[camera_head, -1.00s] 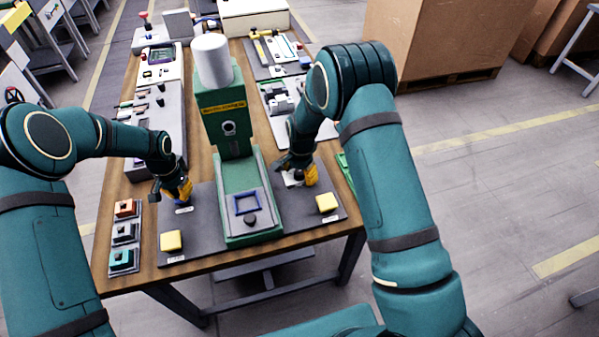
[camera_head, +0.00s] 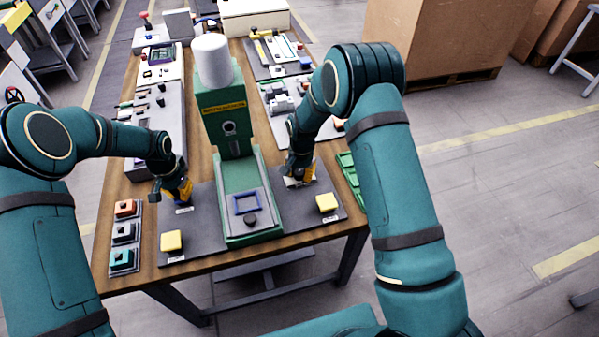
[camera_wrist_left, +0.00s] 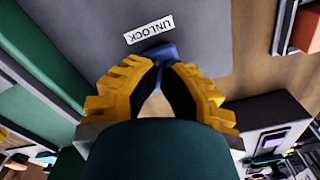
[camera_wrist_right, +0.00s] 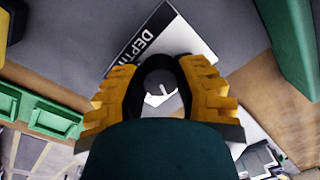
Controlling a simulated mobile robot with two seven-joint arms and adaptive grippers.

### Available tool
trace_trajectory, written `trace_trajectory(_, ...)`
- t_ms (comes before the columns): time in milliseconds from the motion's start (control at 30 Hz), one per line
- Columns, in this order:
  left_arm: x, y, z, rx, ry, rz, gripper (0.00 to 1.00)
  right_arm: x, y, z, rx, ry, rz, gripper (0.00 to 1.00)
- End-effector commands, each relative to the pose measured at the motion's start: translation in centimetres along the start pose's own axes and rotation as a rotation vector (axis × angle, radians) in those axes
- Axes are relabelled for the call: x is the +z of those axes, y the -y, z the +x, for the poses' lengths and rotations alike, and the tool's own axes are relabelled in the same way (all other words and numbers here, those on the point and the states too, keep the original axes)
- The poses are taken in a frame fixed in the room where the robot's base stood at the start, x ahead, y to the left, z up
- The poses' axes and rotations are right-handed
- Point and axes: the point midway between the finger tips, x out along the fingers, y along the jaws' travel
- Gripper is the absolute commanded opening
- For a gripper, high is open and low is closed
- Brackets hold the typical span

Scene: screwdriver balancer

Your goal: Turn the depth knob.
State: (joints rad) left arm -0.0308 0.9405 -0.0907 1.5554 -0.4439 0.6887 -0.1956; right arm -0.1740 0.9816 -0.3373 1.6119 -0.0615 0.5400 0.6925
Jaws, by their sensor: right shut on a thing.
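The depth knob (camera_wrist_right: 157,78) shows as a round grey piece with a white mark, between my right fingers in the right wrist view. My right gripper (camera_head: 297,178) is shut on the knob, low over the right side of the dark mat. My left gripper (camera_head: 178,195) is low over the left side of the mat. In the left wrist view its fingers (camera_wrist_left: 165,70) stand slightly apart with a blue part (camera_wrist_left: 161,53) at the tips; whether they grip it is unclear.
The green machine (camera_head: 236,180) with a white cylinder on top stands between my grippers. Yellow blocks (camera_head: 171,241) (camera_head: 327,203) sit at the mat's front. Small switch boxes (camera_head: 122,260) line the left edge, and a green tray (camera_head: 351,178) lies right of my right gripper.

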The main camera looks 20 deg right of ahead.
Motion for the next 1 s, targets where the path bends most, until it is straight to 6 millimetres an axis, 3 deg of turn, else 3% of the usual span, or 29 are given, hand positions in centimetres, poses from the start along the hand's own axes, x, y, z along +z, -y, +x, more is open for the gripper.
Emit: trace_trajectory(1000, 0.13, 0.05, 0.13, 0.000, 0.003, -0.001, 0.00, -0.10, -0.11, 0.11, 0.002, 0.048, -0.951, 0.00)
